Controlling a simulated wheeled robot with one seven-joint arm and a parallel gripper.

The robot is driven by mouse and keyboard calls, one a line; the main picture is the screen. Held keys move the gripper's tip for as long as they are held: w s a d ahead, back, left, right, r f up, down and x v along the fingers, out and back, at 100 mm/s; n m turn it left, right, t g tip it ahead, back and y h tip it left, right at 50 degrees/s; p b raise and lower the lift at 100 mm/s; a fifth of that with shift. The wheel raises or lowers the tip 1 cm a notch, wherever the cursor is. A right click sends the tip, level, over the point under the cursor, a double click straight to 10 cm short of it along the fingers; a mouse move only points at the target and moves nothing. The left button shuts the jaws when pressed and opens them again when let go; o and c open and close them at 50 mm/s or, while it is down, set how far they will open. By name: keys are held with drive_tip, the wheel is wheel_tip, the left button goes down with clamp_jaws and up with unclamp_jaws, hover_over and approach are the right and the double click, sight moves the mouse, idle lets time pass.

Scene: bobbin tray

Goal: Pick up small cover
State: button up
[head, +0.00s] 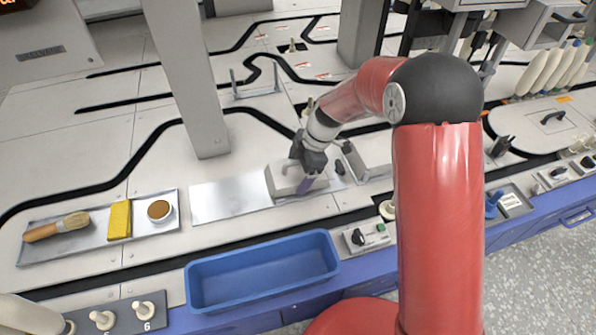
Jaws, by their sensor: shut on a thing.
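My gripper (306,180) points down at the right end of a flat metal plate (230,199), beside a pale grey block-like piece, which looks like the small cover (283,177). It is shut on this piece at its right side. I cannot tell whether the piece is clear of the surface.
A blue bin (262,240) stands in front. A metal tray (90,257) at left holds a brush (57,227), a yellow sponge (120,219) and a small round cup (160,210). A grey post (186,80) rises behind the plate. A switch box (366,237) stands front right.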

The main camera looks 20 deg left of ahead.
drive_tip(key=shift+r, duration=0.15)
drive_tip(key=shift+c, duration=0.5)
wheel_tip(320, 180, up, 19)
drive_tip(key=p, duration=0.3)
drive_tip(key=shift+h, duration=0.3)
drive_tip(key=f, duration=0.4)
drive_tip(key=f+p, duration=0.1)
drive_tip(key=f, duration=0.7)
drive_tip(key=shift+w+d, duration=0.2)
drive_tip(key=shift+d, duration=0.2)
drive_tip(key=shift+f+b, duration=1.6)
drive_tip(key=shift+f, duration=1.7)
drive_tip(key=shift+f+b, duration=0.5)
drive_tip(key=shift+f, duration=0.1)
drive_tip(key=o, duration=1.2)
drive_tip(key=shift+c, duration=0.2)
